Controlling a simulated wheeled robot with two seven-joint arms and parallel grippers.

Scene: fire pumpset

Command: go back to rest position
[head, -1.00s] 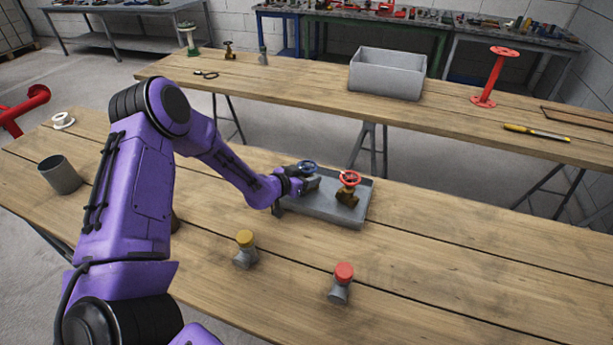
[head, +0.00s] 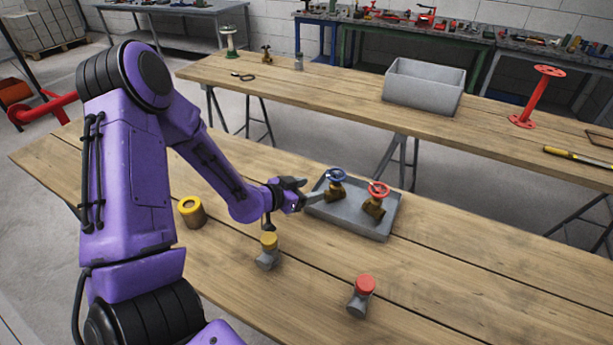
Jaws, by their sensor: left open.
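My purple left arm reaches in from the left. Its gripper (head: 308,192) is open and empty beside the left end of a grey tray (head: 343,219). In the tray stand a brass valve with a blue handwheel (head: 335,176) and a brass valve with a red handwheel (head: 378,190). The fingers point toward the blue-wheeled valve and appear apart from it. The fingertips are small and partly overlap the tray's edge. My right gripper is not in view.
Yellow-capped (head: 268,250) and red-capped (head: 362,296) grey fittings stand on the near table (head: 450,285). The far table holds a grey bin (head: 424,88) and a red flanged pipe (head: 537,97). The near table's right side is clear.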

